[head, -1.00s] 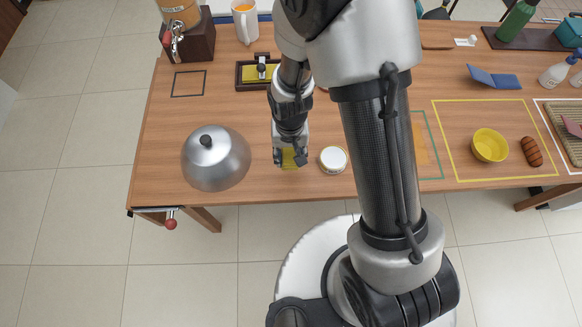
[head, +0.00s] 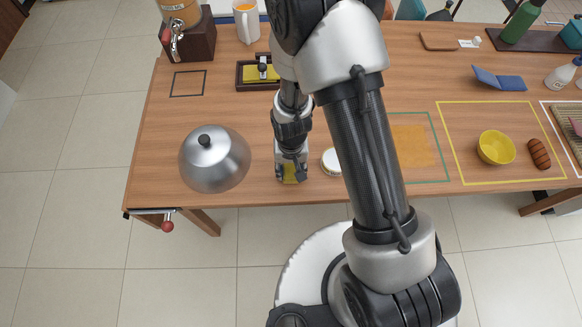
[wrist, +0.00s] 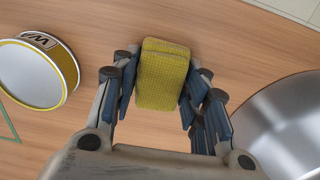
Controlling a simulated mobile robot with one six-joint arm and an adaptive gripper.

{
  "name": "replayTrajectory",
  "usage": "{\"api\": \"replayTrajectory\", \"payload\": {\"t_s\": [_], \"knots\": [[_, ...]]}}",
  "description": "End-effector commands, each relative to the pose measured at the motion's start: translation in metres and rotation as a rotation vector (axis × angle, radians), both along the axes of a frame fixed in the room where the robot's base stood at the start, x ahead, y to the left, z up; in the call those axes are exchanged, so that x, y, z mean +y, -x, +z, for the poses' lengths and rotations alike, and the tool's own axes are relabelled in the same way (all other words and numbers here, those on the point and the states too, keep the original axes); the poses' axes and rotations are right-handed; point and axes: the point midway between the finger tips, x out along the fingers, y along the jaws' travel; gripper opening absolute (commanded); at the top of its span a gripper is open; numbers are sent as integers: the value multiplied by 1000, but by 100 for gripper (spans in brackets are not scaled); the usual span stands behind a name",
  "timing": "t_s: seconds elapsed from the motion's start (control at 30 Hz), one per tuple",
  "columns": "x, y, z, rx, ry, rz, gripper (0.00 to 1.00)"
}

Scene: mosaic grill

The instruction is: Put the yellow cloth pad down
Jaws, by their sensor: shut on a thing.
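The yellow cloth pad (wrist: 162,80) is between the fingers of my gripper (wrist: 160,92) in the wrist view. The fingers touch both its sides, and my gripper is shut on it. In the head view the pad (head: 290,179) shows just below my gripper (head: 291,174), near the table's front edge, between the metal dome and the white round tin. I cannot tell whether the pad touches the table.
The metal dome (head: 214,160) stands left of my gripper; it also shows in the wrist view (wrist: 285,125). The white round tin (head: 331,161) stands close on the right, partly behind my arm. A dark tray (head: 240,84) with something yellow lies farther back. Bare wood (head: 160,130) lies left of the dome.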

Motion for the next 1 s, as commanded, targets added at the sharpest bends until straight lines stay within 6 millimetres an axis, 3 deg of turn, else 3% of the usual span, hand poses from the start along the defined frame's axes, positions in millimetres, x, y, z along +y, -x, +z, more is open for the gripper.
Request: {"api": "replayTrajectory", "payload": {"t_s": [0.03,0.07,0.33,0.73,0.87,1.0], "knots": [[0,0,-3,0,0,0,19],[0,0,-2,0,0,0,43],[0,0,-2,0,0,0,61],[0,0,3,0,0,0,61],[0,-1,23,-2,-1,0,61],[0,-1,56,-4,-1,0,61]]}}
